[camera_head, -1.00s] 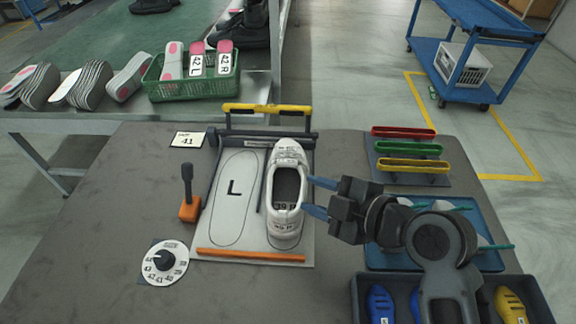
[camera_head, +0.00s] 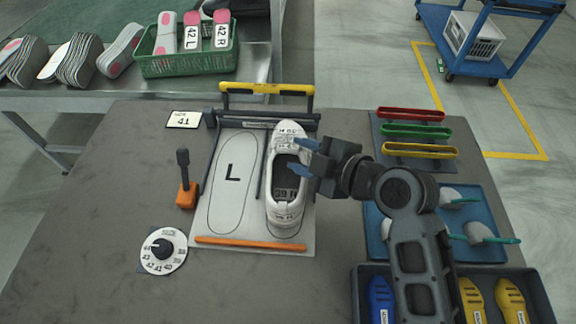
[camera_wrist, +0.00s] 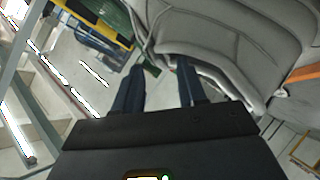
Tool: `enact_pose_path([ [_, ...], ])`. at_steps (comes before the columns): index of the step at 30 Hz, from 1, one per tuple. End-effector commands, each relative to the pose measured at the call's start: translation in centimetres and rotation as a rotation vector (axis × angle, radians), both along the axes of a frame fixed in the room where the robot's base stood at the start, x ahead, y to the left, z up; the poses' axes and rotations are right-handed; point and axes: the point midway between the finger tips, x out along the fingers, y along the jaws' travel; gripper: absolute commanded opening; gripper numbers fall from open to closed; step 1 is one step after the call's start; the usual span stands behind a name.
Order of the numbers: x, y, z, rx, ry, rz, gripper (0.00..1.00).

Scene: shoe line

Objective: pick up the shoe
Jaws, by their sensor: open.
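A white shoe (camera_head: 287,212) stands on the right half of a grey board (camera_head: 222,225) marked with an L foot outline. The shoe's opening is dark, with a 39 label inside. My gripper (camera_head: 303,157) is at the shoe's right side, fingers pointing left over its right rim. In the wrist view my gripper (camera_wrist: 160,88) shows two dark blue fingers apart. The shoe's pale wall (camera_wrist: 225,45) fills the upper right, and the right finger overlaps its edge. Whether the fingers touch the shoe cannot be told.
A yellow-topped bar (camera_head: 266,89) stands behind the board, and an orange-based lever (camera_head: 187,195) and a dial (camera_head: 163,250) stand left. Coloured holders (camera_head: 411,131), a blue tray (camera_head: 374,222) and a dark bin (camera_head: 362,290) lie right. A green basket (camera_head: 160,66) stands on the bench behind.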

Motion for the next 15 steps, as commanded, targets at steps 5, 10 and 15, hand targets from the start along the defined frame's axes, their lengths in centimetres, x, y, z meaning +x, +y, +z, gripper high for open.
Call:
enact_pose_path([
  [5,1.6,1.6,-1.1,0.000,0.002,0.001,0.41],
  [10,2.2,2.2,-1.5,0.000,0.000,0.000,0.41],
  [15,2.2,2.2,-1.6,-0.001,0.000,-0.001,0.41],
])
